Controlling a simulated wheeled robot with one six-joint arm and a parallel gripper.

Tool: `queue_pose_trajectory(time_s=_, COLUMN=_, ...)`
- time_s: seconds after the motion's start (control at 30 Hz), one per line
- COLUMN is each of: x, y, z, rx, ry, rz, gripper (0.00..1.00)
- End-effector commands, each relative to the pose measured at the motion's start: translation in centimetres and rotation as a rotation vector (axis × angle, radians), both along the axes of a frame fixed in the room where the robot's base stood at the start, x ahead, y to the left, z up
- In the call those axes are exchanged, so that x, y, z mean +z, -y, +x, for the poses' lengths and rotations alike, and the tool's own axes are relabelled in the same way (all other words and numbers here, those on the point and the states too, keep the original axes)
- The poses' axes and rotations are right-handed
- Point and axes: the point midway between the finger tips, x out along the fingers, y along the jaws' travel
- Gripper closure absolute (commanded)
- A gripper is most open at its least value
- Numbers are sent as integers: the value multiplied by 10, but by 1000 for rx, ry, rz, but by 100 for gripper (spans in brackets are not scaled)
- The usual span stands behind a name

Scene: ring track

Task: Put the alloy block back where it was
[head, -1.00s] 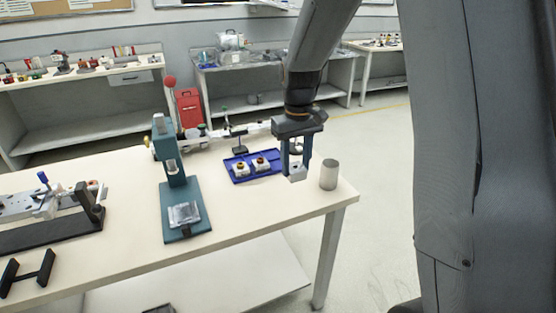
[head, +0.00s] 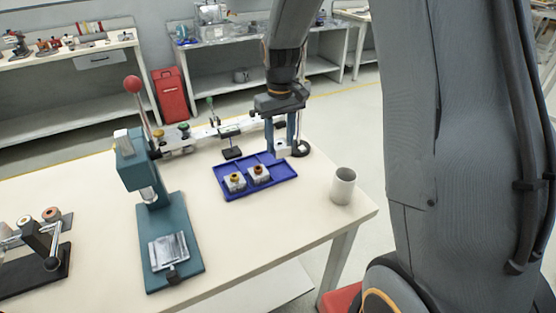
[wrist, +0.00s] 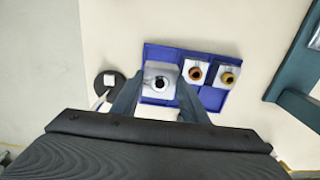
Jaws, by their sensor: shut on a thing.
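The alloy block (head: 283,155), a pale grey cube, is between the two fingers of my gripper (head: 281,148). My gripper is shut on it. In the wrist view the block (wrist: 151,90) shows a dark round hole in its top and lies over an end compartment of the blue tray (wrist: 153,52). In the head view the tray (head: 285,174) lies on the bench below and beside the block. I cannot tell whether the block touches the tray floor. Two similar blocks with orange-yellow centres, one (head: 234,182) and another (head: 258,174), sit in other tray compartments.
A grey cup (head: 343,186) stands near the bench's right edge. A teal press (head: 155,215) with a red-knobbed lever stands to the left. A black round base (wrist: 109,84) is close beside the tray. The bench front between cup and press is clear.

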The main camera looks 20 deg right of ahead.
Motion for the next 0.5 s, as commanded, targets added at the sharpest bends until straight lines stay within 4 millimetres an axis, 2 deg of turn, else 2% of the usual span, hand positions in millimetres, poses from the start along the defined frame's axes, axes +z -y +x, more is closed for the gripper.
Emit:
queue_pose_trajectory(time_s=0.1, x=-19, y=1, z=-1, rx=-1, ry=-2, rz=0, gripper=100)
queue_pose_trajectory(time_s=0.37, x=-39, y=-1, z=0, rx=1, ry=-1, rz=0, gripper=100)
queue_pose_trajectory(time_s=0.5, x=-59, y=-1, z=-1, rx=2, ry=-3, rz=0, gripper=100)
